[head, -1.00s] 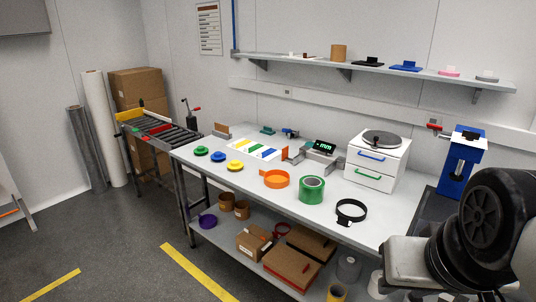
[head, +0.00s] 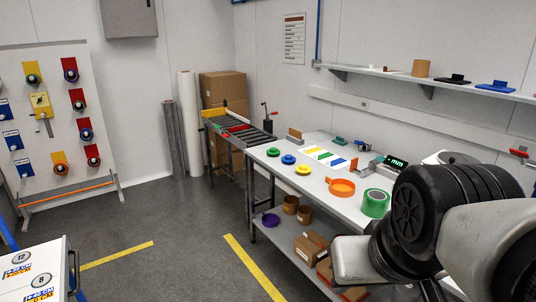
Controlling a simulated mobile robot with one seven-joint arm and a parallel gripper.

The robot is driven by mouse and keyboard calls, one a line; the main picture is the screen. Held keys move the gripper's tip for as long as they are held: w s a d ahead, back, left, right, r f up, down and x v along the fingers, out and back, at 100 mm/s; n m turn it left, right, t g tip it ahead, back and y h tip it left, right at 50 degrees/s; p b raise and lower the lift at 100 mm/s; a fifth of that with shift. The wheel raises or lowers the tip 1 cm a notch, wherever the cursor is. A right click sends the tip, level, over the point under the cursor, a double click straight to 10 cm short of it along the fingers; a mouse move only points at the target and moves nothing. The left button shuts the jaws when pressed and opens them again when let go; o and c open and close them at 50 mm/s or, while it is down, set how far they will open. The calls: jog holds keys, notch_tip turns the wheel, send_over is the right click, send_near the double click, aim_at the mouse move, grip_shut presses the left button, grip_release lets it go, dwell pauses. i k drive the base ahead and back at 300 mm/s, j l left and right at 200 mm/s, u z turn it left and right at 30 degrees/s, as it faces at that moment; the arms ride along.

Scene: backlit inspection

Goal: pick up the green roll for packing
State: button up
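The green roll (head: 376,203) is a tape-like ring with a pale core. It stands on the grey workbench (head: 322,196), just right of the orange ring (head: 341,187), close to my dark arm in the picture. My arm covers the right part of the bench. My gripper's fingers do not show in the head view, so I cannot see whether they hold anything.
Green, blue and yellow pieces (head: 288,159) sit at the bench's left end. A roller conveyor (head: 237,132) adjoins the bench. Open floor (head: 185,235) lies left.

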aim_at(375, 202)
jog(key=z, duration=0.7)
jog(key=i+j+z, duration=0.1)
jog(key=z, duration=0.25)
jog(key=i+j+z, duration=0.1)
jog(key=z, duration=0.2)
jog(key=i+j+z, duration=0.15)
jog(key=j, duration=0.2)
jog(key=i+j+z, duration=0.15)
jog(key=j, duration=0.2)
jog(key=i+j+z, duration=0.15)
jog(key=j, duration=0.25)
jog(key=i+j, duration=0.15)
jog(key=j, duration=0.25)
jog(key=i+j, duration=0.15)
jog(key=j, duration=0.25)
jog(key=i+j, duration=0.2)
jog(key=j, duration=0.15)
jog(key=i+j, duration=0.15)
jog(key=j, duration=0.25)
jog(key=z, duration=0.05)
